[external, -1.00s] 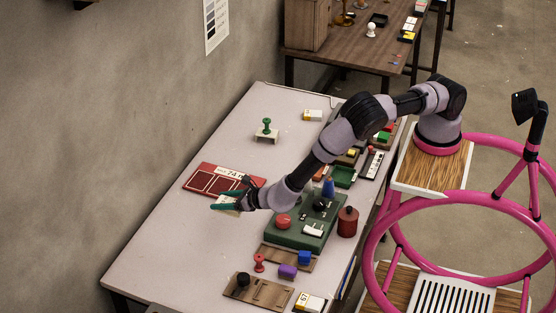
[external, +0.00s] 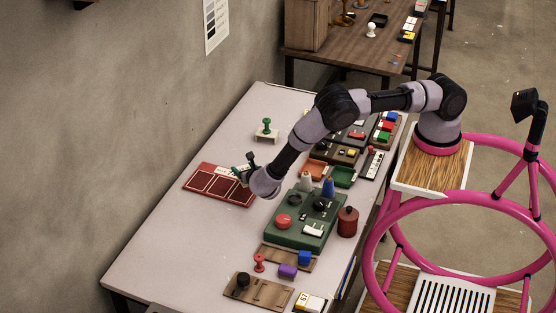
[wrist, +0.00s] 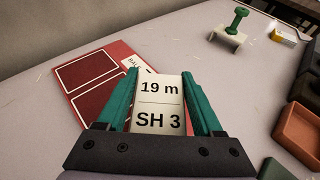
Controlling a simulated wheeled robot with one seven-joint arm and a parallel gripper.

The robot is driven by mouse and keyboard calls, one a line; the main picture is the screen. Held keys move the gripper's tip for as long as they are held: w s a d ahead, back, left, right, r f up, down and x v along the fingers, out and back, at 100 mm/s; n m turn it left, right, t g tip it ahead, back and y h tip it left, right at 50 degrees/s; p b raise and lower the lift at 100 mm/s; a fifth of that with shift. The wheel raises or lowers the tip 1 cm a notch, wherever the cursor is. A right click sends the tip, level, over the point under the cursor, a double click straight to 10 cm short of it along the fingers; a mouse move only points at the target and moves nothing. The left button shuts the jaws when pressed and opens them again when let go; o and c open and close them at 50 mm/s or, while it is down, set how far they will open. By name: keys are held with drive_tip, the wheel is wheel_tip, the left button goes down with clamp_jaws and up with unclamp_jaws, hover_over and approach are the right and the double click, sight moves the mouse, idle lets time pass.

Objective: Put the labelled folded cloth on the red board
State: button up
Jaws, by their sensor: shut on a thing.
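The folded cloth (wrist: 159,104) is pale with a label reading "19 m" and "SH 3". My gripper (wrist: 158,85) is shut on it, with a green finger on each side in the wrist view. In the external view my gripper (external: 243,170) is over the right part of the red board (external: 212,183); the cloth is small and partly hidden there. The board also shows in the wrist view (wrist: 84,83), behind and left of the cloth, with dark red outlined panels and a white printed strip. I cannot tell whether the cloth touches the board.
A green-handled stamp on a pale stand (external: 267,130) is behind the board. A dark green box with knobs (external: 301,217) is to the right. An orange tray (wrist: 299,132) lies to the right in the wrist view. The pale table (external: 160,240) is clear at front left.

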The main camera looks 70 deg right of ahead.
drive_tip(key=shift+f, duration=2.1)
drive_tip(key=o, duration=1.4)
drive_tip(key=shift+f, duration=0.15)
drive_tip(key=shift+c, duration=0.2)
